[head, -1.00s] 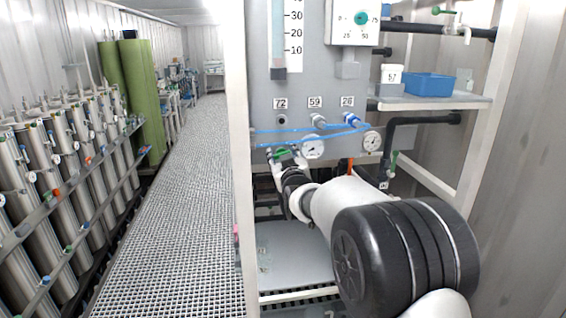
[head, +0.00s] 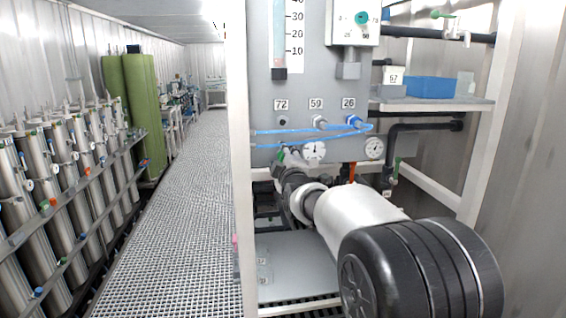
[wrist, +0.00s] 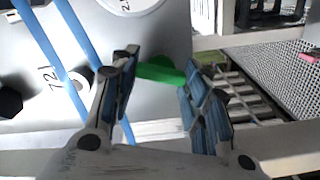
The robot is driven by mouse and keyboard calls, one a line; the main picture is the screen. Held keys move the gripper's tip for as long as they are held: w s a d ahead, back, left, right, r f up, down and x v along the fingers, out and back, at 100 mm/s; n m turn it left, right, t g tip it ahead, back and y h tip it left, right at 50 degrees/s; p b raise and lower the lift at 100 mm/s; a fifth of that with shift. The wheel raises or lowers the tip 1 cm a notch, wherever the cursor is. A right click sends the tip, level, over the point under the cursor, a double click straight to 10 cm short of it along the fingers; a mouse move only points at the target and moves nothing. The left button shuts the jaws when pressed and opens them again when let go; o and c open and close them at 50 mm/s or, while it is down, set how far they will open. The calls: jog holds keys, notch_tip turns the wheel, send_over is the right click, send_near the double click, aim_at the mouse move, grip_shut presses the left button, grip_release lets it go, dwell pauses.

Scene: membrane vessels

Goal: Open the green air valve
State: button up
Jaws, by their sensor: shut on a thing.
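The green valve handle (wrist: 160,72) shows between the two fingers of my gripper (wrist: 160,88) in the wrist view. The fingers are shut on it, with blue pads on either side. In the head view, a small part of the green handle (head: 281,154) shows below the panel's label 72, at the tip of my gripper (head: 289,158). The handle looks steeply turned there. The valve body is mostly hidden behind my gripper and wrist.
The grey panel (head: 265,98) carries blue tubes (head: 300,133) and gauges (head: 315,150) close to the gripper. A frame post (head: 237,190) stands at left. Another green-handled valve (head: 444,15) is at upper right. A grated walkway (head: 185,220) lies clear at left.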

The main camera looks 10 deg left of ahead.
jog(key=shift+n, duration=1.2)
jog(key=o, duration=1.1)
jog(key=shift+c, duration=0.2)
jog(key=v, duration=1.2)
